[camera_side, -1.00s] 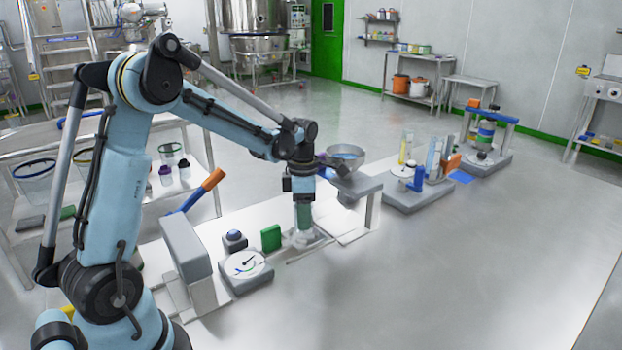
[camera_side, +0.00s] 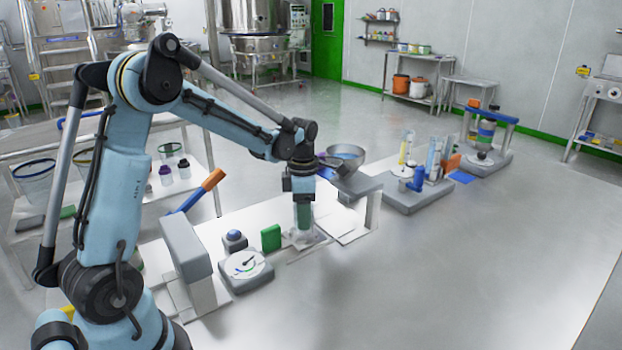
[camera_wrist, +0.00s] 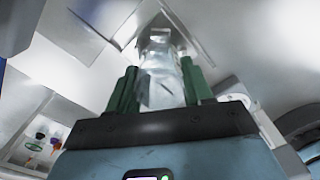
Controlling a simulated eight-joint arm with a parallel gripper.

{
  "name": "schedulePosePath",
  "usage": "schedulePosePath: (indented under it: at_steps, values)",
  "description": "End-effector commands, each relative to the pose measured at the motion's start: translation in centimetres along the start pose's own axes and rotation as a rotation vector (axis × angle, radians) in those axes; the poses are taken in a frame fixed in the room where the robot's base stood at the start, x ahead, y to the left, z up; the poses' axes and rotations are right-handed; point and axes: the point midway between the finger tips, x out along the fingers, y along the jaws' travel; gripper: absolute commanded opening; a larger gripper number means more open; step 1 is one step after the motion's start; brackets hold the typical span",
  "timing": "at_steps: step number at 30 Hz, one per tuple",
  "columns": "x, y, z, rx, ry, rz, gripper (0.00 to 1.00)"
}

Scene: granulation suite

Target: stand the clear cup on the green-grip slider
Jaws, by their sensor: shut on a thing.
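My gripper (camera_side: 303,217) points straight down in the side view, with its green fingers close around a clear cup (camera_wrist: 160,82). In the wrist view the cup shows between the two green fingers (camera_wrist: 158,92). The green grip of the slider (camera_side: 271,238) stands just left of my gripper in the side view. A pale, flat surface lies under the cup, and the cup's lower end is near it. I cannot tell whether the cup touches it. The clear walls and the fingers hide the cup's exact base.
A dial unit (camera_side: 246,269) and a grey box-shaped stand (camera_side: 186,251) are to the left. A metal bowl (camera_side: 346,153) and a grey raised bracket (camera_side: 357,184) are close behind and right of my gripper. The floor at front right is clear.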

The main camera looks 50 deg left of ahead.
Motion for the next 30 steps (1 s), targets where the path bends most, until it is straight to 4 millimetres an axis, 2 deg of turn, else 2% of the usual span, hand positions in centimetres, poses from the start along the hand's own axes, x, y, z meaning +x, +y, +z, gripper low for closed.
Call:
schedulePosePath:
  at_steps: [30]
  values:
    - [1.0, 0.0, 0.0, 0.000, 0.000, 0.000, 0.18]
